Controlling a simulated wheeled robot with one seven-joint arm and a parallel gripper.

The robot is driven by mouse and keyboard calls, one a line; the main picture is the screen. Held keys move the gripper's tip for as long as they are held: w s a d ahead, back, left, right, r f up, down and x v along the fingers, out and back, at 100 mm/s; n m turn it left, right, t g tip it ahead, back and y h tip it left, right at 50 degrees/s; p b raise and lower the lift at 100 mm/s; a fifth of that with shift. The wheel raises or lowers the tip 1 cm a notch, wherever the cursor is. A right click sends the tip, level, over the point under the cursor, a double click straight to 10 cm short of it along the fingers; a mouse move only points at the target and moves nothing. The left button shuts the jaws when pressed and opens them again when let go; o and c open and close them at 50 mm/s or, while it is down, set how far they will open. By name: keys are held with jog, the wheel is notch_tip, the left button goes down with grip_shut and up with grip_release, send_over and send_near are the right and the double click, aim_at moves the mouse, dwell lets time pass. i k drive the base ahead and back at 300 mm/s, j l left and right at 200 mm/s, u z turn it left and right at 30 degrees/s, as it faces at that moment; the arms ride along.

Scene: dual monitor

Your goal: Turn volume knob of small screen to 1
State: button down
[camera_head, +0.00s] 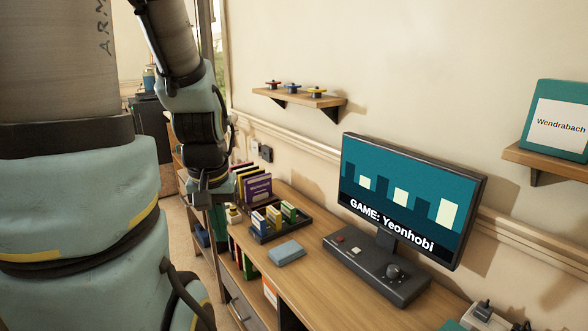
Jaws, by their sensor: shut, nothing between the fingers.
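One monitor (410,200) is in view, on the right half of the desk, showing "GAME: Yeonhobi". I cannot tell whether it is the small screen. Its dark base (372,272) lies on the desk and carries a round dark knob (393,271) near the right end. A red button and a lighter button sit at the base's left end. The knob's setting is too small to read. My gripper (211,205) hangs left of the desk, well away from the knob. It is shut and empty, and its fingertips are hard to make out.
A blue-grey box (286,253) lies on the desk (310,285) left of the base. A dark tray (279,229) of small books stands behind it. A wall shelf (300,97) holds three small coloured items. A teal box (556,118) is on the right shelf. White sockets (485,317) are at lower right.

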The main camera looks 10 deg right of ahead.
aim_at(392, 272)
jog(key=z, duration=1)
